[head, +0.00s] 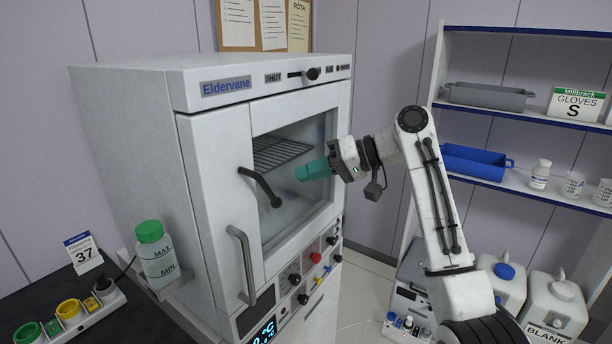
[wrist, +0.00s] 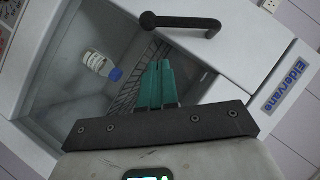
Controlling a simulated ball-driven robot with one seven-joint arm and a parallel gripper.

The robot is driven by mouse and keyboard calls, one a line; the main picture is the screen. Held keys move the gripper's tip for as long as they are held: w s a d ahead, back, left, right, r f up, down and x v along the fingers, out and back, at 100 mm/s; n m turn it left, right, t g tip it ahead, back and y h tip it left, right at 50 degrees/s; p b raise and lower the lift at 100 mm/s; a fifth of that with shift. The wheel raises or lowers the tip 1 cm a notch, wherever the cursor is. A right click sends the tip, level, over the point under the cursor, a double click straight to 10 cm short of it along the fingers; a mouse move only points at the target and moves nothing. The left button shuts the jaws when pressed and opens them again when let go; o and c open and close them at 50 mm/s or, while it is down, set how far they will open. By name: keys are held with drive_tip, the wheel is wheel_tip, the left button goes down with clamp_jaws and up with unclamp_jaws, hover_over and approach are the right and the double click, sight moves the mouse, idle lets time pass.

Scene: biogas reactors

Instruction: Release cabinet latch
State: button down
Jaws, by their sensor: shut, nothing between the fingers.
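The white Eldervane cabinet (head: 215,150) stands at centre left in the head view, its windowed door closed. A black latch lever (head: 258,184) with a rounded end sits on the door beside the window, slanting down to the right. It also shows at the top of the wrist view (wrist: 180,21), apart from my fingertips. My gripper (head: 303,172), with teal fingers, is shut and empty in front of the window, to the right of the lever. The fingers (wrist: 158,68) show side by side in the wrist view.
A fixed grey handle (head: 241,265) is below the lever. Knobs (head: 303,299) line the lower panel. A blue-capped bottle (wrist: 100,63) and a wire rack (head: 280,152) show through the window. A green-capped bottle (head: 155,257) stands left of the cabinet; shelves (head: 525,190) stand at right.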

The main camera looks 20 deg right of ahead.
drive_tip(key=f+b+v, duration=0.1)
drive_tip(key=b+v, duration=0.1)
drive_tip(key=v, duration=0.6)
drive_tip(key=shift+d, duration=0.4)
drive_tip(key=shift+w+r, duration=0.1)
drive_tip(key=shift+w, duration=0.05)
drive_tip(key=s+a+f+m+g+h, duration=0.15)
drive_tip(key=s+f, duration=0.35)
drive_tip(key=f, duration=0.6)
drive_tip(key=s+a+f+h, duration=0.2)
drive_tip(key=s+f, duration=0.2)
drive_tip(key=f, duration=0.7)
drive_tip(key=s+a+f+m+h, duration=0.15)
drive_tip(key=s+f, duration=0.35)
drive_tip(key=f, duration=0.6)
drive_tip(key=s+f+g+h, duration=0.1)
drive_tip(key=s+f+h, duration=0.1)
drive_tip(key=s+f, duration=0.45)
drive_tip(key=s+f+g+h, duration=0.15)
drive_tip(key=s+f, duration=0.25)
drive_tip(key=s, duration=0.5)
drive_tip(key=s+d+f+g+h, duration=0.1)
drive_tip(key=s+d+h, duration=0.2)
drive_tip(key=s, duration=1.2)
drive_tip(key=shift+s+d+h, duration=0.15)
drive_tip(key=shift+d+h, duration=0.2)
drive_tip(key=shift+d, duration=0.4)
